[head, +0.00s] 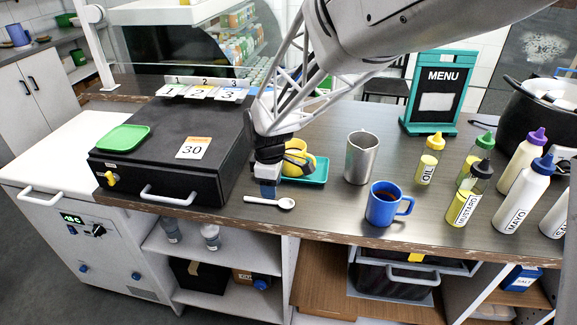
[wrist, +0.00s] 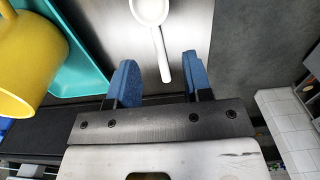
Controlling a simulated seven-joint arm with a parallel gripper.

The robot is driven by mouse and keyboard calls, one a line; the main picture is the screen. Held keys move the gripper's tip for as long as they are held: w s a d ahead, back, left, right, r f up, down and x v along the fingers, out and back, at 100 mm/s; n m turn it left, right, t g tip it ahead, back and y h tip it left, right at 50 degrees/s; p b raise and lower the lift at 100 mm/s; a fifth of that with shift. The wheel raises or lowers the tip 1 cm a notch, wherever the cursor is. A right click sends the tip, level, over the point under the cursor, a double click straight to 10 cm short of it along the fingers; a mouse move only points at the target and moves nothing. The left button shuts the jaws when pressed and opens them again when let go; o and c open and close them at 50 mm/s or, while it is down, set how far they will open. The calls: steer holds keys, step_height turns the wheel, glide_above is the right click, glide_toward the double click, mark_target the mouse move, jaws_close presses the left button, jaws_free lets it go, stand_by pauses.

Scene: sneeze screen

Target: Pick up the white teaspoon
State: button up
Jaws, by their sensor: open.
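The white teaspoon (head: 270,202) lies flat on the steel counter near its front edge, bowl to the right in the head view. In the wrist view the teaspoon (wrist: 158,38) has its bowl at the top edge, partly cut off, and its handle runs down to the fingertips. My gripper (wrist: 158,75) is open, with blue fingertips either side of the handle's end and no visible contact. In the head view my gripper (head: 268,188) is just above the handle end. Height above the spoon is hard to tell.
A yellow cup (head: 297,158) on a teal tray (head: 318,172) stands close behind the gripper; the tray also shows in the wrist view (wrist: 82,62). A black box (head: 150,165) is at left. A steel tumbler (head: 361,158) and blue mug (head: 383,205) stand at right.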

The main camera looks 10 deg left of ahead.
mark_target(269, 202)
steer(key=shift+w+f, duration=0.15)
steer(key=shift+f, duration=2.45)
jaws_close()
